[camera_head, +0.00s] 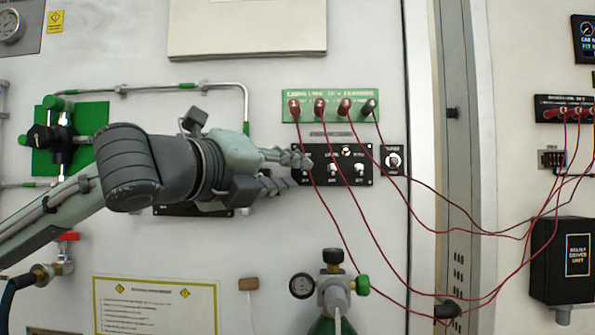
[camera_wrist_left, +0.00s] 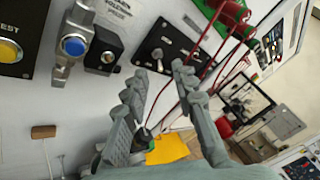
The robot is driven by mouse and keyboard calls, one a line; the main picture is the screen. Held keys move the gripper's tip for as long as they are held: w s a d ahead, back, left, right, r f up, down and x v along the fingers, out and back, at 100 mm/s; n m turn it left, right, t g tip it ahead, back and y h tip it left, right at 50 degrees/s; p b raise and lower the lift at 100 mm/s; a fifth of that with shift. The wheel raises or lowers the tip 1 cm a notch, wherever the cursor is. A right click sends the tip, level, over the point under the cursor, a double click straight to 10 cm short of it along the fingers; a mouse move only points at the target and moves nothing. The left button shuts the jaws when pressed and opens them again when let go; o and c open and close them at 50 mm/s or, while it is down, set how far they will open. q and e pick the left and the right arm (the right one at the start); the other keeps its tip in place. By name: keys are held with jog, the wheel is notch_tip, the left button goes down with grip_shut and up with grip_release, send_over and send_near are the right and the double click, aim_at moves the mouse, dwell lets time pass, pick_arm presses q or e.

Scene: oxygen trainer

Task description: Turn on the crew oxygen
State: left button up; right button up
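A black panel (camera_head: 345,178) with several toggle switches and small white labels is on the white wall, below a green terminal strip (camera_head: 318,92) with red plugs. The labels are too small to read, so I cannot tell which control is the crew oxygen. My left gripper (camera_head: 303,172) is at the left edge of this panel, its two fingers apart and empty, covering part of the leftmost switch area. In the left wrist view the open fingers (camera_wrist_left: 157,75) point toward the black panel (camera_wrist_left: 160,45) and its toggle. I cannot tell whether they touch it. My right gripper is out of view.
Red cables (camera_head: 345,225) hang across the panel to the right. A green valve board (camera_head: 92,115) with piping is behind my left arm. A gas cylinder regulator (camera_head: 333,285) stands below. A small single-switch plate (camera_head: 393,172) is right of the panel.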

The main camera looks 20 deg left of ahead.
pick_arm(q)
jog(key=shift+x, duration=1)
grip_shut()
